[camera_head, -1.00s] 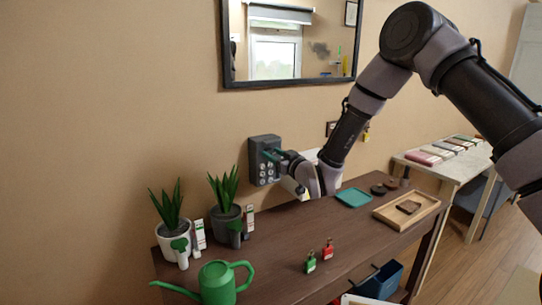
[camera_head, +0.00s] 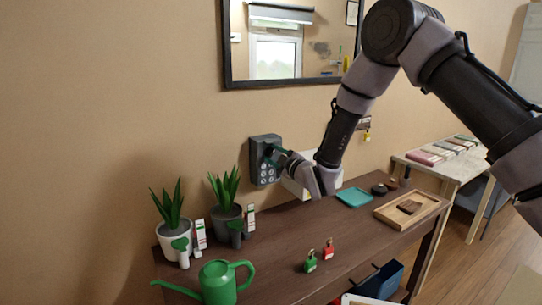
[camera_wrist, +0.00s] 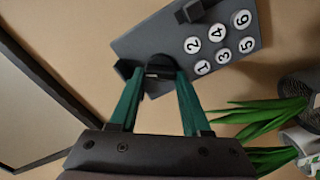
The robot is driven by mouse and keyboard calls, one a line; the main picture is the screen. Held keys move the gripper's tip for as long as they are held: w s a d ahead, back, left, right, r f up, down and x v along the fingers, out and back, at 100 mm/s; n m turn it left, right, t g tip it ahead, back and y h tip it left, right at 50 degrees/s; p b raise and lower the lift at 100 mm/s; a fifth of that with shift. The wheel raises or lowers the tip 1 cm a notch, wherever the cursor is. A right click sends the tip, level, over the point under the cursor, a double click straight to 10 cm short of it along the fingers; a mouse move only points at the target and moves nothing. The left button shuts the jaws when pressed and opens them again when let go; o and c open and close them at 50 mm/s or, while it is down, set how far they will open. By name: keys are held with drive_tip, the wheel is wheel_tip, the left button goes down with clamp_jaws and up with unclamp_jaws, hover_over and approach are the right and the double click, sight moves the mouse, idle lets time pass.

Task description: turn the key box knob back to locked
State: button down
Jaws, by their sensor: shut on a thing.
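The key box (camera_head: 258,173) is a dark grey box on the wall above the desk, with round white numbered buttons on its face. It shows tilted in the wrist view (camera_wrist: 233,45). Its dark knob (camera_wrist: 160,62) sits between the teal fingertips of my gripper (camera_wrist: 158,78). My gripper is shut on the knob, and the fingers partly cover it. In the head view my gripper (camera_head: 272,151) reaches the box face from the right. The knob's exact angle is hard to read. A small dark block (camera_wrist: 189,11) sticks out farther along the box.
Two potted plants (camera_head: 228,218) stand left of the box on the desk. A green watering can (camera_head: 218,284), green and red padlocks (camera_head: 310,262), a teal tray (camera_head: 354,197) and a wooden tray (camera_head: 432,203) share the desk. A framed mirror (camera_head: 228,84) hangs above.

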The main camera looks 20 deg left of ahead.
drive_tip(key=n, duration=0.3)
drive_tip(key=shift+s+f+n, duration=0.1)
drive_tip(key=shift+n, duration=1.8)
drive_tip(key=shift+c, duration=1.8)
unclamp_jaws()
